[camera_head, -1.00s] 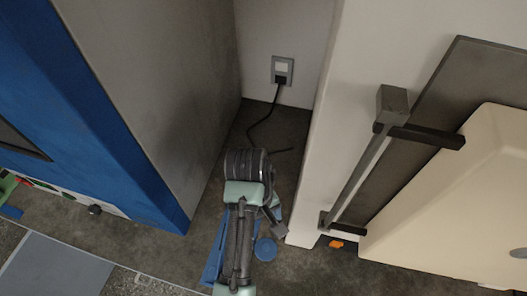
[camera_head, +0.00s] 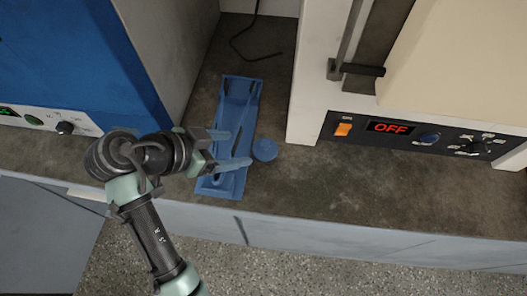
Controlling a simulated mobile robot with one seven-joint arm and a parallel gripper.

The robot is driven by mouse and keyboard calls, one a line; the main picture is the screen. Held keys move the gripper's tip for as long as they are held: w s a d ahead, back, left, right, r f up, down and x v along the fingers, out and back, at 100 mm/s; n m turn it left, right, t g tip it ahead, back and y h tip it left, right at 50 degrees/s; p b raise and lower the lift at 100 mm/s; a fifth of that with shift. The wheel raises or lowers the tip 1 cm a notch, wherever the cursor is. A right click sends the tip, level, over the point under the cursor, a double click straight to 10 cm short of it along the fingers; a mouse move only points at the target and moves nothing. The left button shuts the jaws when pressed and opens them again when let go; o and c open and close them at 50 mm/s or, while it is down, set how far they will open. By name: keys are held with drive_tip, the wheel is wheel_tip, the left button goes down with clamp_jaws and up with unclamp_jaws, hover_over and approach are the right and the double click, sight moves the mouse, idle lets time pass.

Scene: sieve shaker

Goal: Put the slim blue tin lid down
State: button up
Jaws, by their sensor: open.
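The slim blue tin lid, as far as I can tell, is the small round blue disc (camera_head: 265,149) lying on the dark worktop, just right of a long blue tray. My gripper (camera_head: 240,148) reaches in from the left over the tray, with its two blue fingers spread apart. Nothing shows between the fingers. The lower fingertip ends close to the disc's left edge; I cannot tell whether they touch. My fingers hide part of the tray's middle.
The long blue tray (camera_head: 238,92) lies on the worktop (camera_head: 330,190) between a blue-and-grey machine (camera_head: 60,60) at left and a white appliance (camera_head: 308,100) at right, its display reading OFF. A black cable lies behind. The worktop's front edge is near. Free worktop lies right of the disc.

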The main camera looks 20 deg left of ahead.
sight(263, 145)
drive_tip(key=x, duration=1.2)
drive_tip(key=shift+w+r, duration=0.1)
drive_tip(key=shift+w, duration=0.2)
drive_tip(key=shift+c, duration=0.4)
drive_tip(key=c, duration=1)
